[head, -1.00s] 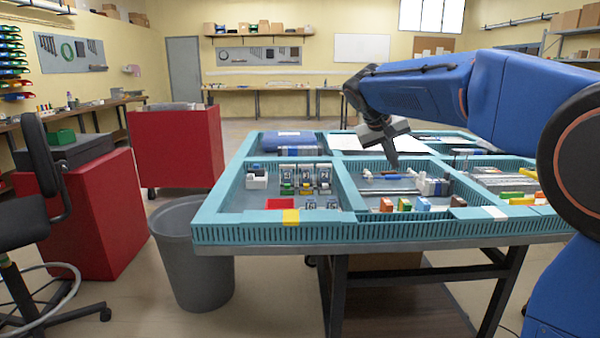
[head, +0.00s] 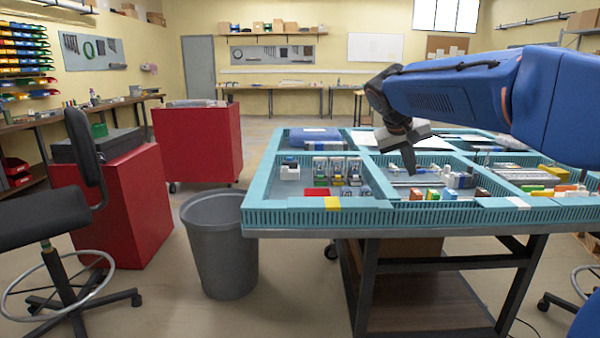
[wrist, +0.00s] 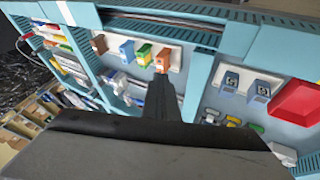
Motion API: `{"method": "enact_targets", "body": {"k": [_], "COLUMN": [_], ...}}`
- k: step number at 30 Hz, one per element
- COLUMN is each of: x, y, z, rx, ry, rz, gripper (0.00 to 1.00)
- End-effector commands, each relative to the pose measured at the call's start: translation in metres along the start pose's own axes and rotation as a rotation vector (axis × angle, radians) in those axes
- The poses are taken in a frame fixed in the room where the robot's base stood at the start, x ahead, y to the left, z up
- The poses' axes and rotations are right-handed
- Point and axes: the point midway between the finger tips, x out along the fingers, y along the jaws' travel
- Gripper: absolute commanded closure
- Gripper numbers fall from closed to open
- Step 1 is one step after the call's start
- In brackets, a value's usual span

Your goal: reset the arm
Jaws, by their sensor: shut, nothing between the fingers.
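My gripper (head: 410,160) hangs from my blue arm above the middle of the teal-framed table, with its fingers pointing down. It is shut and holds nothing. In the wrist view, the dark shut fingers (wrist: 163,85) reach over a divider region beside a row of small coloured blocks. Those blocks, one brown (wrist: 162,58), one green (wrist: 143,54) and one blue (wrist: 127,50), sit on a white strip in a front compartment. I cannot tell the exact gap between the fingertips and the blocks.
The table's teal rim (head: 290,216) surrounds several compartments with socket parts. A red tray (wrist: 297,103) lies in the front left compartment. A grey bin (head: 220,250) stands left of the table, near red cabinets (head: 200,145) and a black chair (head: 85,150). Floor between them is open.

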Motion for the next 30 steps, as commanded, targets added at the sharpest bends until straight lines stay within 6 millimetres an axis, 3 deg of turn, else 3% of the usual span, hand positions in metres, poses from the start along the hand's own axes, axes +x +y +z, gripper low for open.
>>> {"method": "enact_targets", "body": {"k": [8,11,21,30], "x": [-0.005,-0.006,-0.006,0.005], "y": [0.010,0.014,0.017,0.004], "z": [0.049,0.076,0.203,0.315], "rx": [-0.012,-0.016,-0.030,-0.025], "ry": [-0.013,-0.020,-0.036,-0.032], "rz": [-0.053,-0.083,-0.217,-0.331], "gripper": [1.00,1.00,1.00,1.00]}}
